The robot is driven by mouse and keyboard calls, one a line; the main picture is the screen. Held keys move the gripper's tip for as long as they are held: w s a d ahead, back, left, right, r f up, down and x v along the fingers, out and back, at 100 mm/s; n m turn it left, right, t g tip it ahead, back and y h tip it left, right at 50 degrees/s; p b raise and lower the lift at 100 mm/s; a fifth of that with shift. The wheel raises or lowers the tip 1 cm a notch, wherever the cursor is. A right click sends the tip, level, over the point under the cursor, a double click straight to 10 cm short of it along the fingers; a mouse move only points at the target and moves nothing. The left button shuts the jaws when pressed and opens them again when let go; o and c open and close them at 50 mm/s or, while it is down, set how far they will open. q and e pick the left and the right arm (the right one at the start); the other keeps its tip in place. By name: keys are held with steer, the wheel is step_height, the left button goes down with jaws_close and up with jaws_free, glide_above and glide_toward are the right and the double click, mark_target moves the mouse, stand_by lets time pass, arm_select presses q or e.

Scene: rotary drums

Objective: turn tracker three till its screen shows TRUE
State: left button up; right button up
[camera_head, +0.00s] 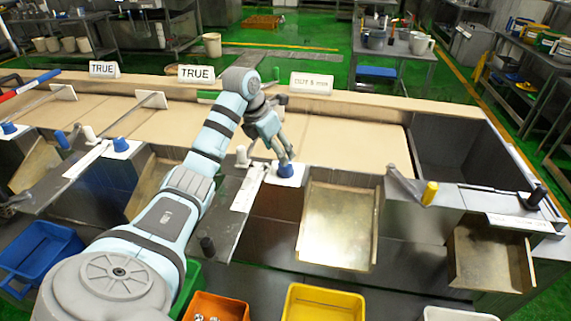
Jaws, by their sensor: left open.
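The third screen (311,83) is a small white sign on the back ledge; its small text looks like "DIST" with a number in mm, not TRUE. A blue knob (286,171) on a white base stands on the bench in front of it. My left gripper (284,155) reaches down to this knob from behind and above, its fingertips at the knob's top. It is open; whether the fingers touch the knob I cannot tell. My right gripper is not in view.
Two other screens, (103,69) and (196,74), read TRUE. Another blue knob (121,145) stands left of my arm. Metal chutes (340,225) and a yellow bin (325,302) lie in front.

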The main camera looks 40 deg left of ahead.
mark_target(286, 168)
arm_select(q)
steer(key=x, duration=0.8)
steer(key=shift+w+r, duration=0.2)
steer(key=shift+w, duration=0.05)
steer(key=shift+s, duration=0.1)
steer(key=shift+s, duration=0.1)
steer(key=c, duration=1.2)
